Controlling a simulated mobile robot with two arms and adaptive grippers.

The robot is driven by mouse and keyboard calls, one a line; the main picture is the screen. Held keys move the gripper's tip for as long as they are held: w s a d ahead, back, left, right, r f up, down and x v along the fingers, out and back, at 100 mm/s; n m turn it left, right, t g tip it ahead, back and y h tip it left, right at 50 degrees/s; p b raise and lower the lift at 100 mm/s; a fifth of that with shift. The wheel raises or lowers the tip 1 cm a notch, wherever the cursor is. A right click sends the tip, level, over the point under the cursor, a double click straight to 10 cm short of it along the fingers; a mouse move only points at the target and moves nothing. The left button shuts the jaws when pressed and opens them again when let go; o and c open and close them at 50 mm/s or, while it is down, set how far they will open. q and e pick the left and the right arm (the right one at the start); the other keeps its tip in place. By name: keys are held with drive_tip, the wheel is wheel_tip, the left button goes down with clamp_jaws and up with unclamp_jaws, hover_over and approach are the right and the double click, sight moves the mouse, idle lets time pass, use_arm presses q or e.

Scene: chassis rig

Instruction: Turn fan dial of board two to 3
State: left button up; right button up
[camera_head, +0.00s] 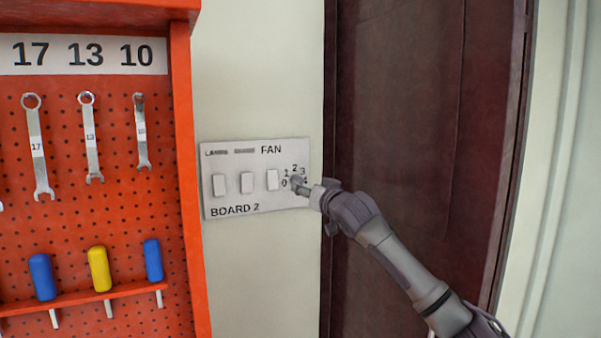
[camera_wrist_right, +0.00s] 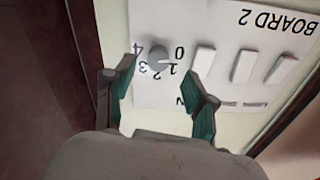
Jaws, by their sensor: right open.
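The BOARD 2 panel (camera_head: 235,194) is a pale plate on the wall with three white rocker switches and a fan dial marked 0 to 4. My right gripper (camera_head: 308,190) is at the dial and hides much of it in the head view. In the right wrist view the grey round fan dial (camera_wrist_right: 158,58) lies between the two open fingers of my right gripper (camera_wrist_right: 162,67), with gaps on both sides. The panel is upside down there. I cannot tell which number the dial points to. My left gripper is out of view.
An orange pegboard (camera_head: 70,205) with several wrenches and screwdrivers hangs left of the panel. A dark red-brown door (camera_head: 410,110) stands to the right. The rocker switches (camera_head: 246,183) sit close beside the dial.

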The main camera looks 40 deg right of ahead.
use_arm(q)
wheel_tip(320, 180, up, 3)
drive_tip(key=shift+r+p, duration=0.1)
drive_tip(key=shift+p, duration=1)
use_arm(e)
drive_tip(key=x, duration=0.5)
drive_tip(key=shift+s, duration=0.1)
clamp_jaws()
